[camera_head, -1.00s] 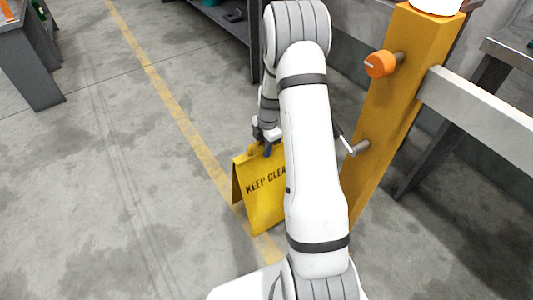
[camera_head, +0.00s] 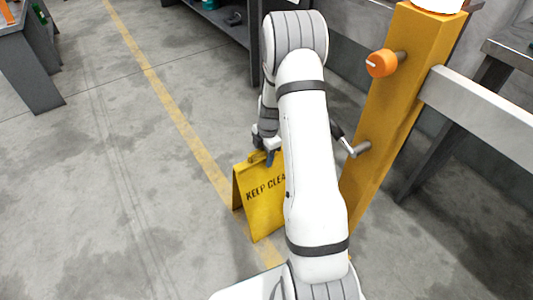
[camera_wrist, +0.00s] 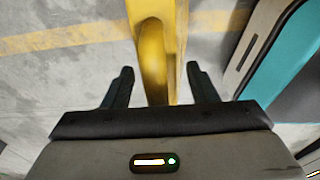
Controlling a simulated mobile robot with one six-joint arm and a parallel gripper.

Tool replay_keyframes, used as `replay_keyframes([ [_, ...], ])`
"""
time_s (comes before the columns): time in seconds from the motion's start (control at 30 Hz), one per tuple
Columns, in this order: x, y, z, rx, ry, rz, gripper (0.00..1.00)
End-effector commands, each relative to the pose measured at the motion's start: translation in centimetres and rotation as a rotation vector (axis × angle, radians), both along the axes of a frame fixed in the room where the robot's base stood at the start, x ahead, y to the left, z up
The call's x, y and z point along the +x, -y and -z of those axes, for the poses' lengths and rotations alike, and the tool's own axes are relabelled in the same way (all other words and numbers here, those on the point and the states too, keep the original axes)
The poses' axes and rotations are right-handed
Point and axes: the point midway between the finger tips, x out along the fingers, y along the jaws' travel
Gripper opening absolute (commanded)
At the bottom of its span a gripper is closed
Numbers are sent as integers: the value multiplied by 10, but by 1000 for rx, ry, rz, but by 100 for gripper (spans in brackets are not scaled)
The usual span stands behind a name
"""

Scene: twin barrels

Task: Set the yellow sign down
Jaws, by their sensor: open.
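The yellow sign (camera_head: 262,205), an A-frame with the words "KEEP CLEA" showing, stands upright on the floor over the yellow floor line. My arm hides its right side in the head view. My gripper (camera_head: 264,158) is just above and at the top of the sign. In the wrist view, the sign's yellow top handle (camera_wrist: 155,60) lies between my two dark fingers (camera_wrist: 160,82). The fingers are apart, with a gap on each side of the handle.
An orange-yellow post (camera_head: 385,110) with an orange knob (camera_head: 381,63) and a metal lever (camera_head: 352,148) stands close to the right of my arm. A grey rail (camera_head: 478,110) runs off it. The floor left of the yellow line (camera_head: 180,120) is clear. A grey bench (camera_head: 28,60) is at far left.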

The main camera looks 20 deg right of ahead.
Motion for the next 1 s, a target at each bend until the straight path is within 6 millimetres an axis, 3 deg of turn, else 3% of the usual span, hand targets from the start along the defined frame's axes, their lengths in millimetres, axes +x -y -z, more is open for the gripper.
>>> replay_keyframes([
  [0.17, 0, 0, -7, -1, 1, 0, 52],
  [0.6, 2, 10, -95, -1, 2, 0, 52],
  [0.87, 2, 13, -122, -1, 1, 4, 52],
  [1.0, -5, 4, -141, -10, -2, 83, 52],
])
